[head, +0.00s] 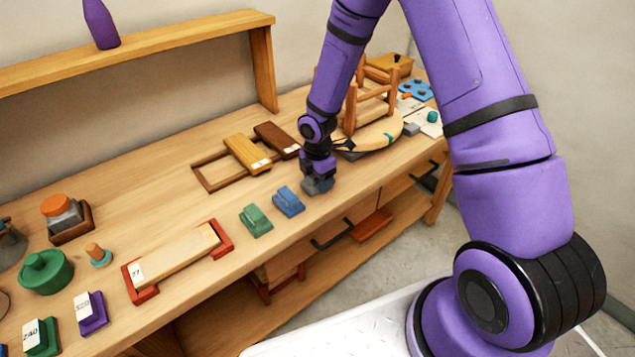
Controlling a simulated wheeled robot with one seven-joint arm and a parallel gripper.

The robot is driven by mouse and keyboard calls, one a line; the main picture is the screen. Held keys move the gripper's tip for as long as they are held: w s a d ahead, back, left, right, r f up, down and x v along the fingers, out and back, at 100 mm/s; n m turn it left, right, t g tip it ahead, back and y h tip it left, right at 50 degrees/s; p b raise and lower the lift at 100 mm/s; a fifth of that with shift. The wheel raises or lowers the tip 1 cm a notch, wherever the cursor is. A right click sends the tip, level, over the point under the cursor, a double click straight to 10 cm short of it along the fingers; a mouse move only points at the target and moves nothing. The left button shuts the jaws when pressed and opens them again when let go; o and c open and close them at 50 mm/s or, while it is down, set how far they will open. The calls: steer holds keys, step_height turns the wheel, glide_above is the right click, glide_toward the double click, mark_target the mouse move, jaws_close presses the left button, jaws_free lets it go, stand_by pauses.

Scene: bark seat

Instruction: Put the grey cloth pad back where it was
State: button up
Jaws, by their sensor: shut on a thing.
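My gripper (317,170) is low over the workbench, right of the blue block, and shut on a small grey thing. This grey thing, which looks like the grey cloth pad (319,186), shows below the fingers, at or just above the bench top; I cannot tell if it touches the wood. The fingers hide part of it. Another small grey piece (411,129) lies farther right, by the upturned stool.
A blue block (289,201) and a green block (256,220) stand close left of my gripper. The stool (372,132) with its round seat is just behind right. Wooden frames (232,165) lie behind. A red-ended holder (178,262) lies front left. Bare bench lies between.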

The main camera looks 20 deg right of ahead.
steer(key=shift+f, duration=0.7)
steer(key=shift+f, duration=0.1)
steer(key=o, duration=0.9)
